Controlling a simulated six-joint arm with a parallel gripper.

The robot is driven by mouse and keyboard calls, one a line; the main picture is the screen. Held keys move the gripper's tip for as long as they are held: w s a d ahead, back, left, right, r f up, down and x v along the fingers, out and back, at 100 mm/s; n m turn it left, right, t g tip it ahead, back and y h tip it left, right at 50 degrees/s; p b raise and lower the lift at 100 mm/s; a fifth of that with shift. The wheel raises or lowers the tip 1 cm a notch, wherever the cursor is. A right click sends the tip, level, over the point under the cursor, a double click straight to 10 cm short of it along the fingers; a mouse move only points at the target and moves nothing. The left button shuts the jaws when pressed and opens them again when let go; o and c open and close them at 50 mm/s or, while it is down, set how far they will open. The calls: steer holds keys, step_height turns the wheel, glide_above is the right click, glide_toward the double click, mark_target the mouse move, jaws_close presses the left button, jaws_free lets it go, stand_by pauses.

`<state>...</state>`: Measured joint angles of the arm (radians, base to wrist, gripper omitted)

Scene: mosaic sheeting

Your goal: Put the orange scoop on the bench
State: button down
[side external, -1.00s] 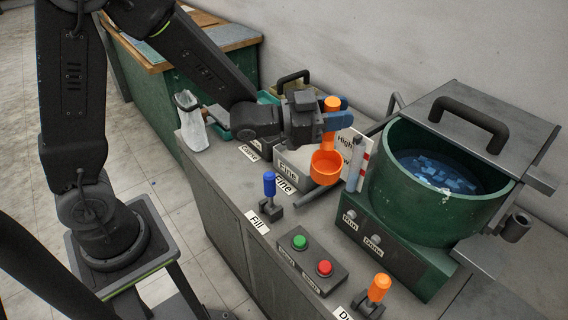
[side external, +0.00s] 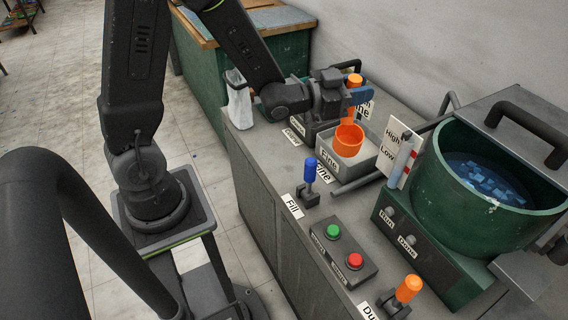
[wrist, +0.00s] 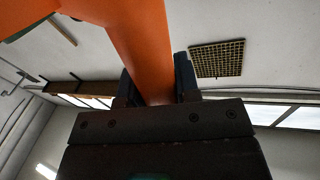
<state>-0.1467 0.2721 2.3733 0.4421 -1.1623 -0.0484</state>
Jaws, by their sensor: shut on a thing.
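My gripper (side external: 356,97) is shut on the upright handle of the orange scoop (side external: 348,140). The scoop's round cup hangs below the jaws, in front of the open grey box labelled Fine (side external: 330,163) as seen from the side. I cannot tell whether the cup touches the box or its pale content. In the wrist view the orange handle (wrist: 142,45) runs between both dark fingers (wrist: 155,88). The grey bench (side external: 262,165) lies below, with bare surface along its front edge.
A blue Fill lever (side external: 310,171), a box with green and red buttons (side external: 343,247) and an orange lever (side external: 408,289) stand along the front. A green drum (side external: 455,215) with blue pieces is on the right. A pale bag (side external: 239,100) stands at the left end.

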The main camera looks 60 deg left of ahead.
steer(key=s+a+n+y, duration=0.3)
steer(key=a+n+y, duration=0.1)
steer(key=a, duration=0.8)
steer(key=s+a+n+y, duration=0.3)
steer(key=a+y, duration=0.2)
steer(key=a, duration=0.7)
step_height(320, 180, down, 24)
steer(key=n, duration=0.1)
steer(key=shift+d+r+h, duration=0.15)
steer(key=shift+d+h, duration=0.1)
steer(key=shift+h, duration=0.15)
steer(key=shift+w, duration=0.1)
steer(key=c, duration=0.8)
jaws_free()
steer(key=shift+c, duration=0.2)
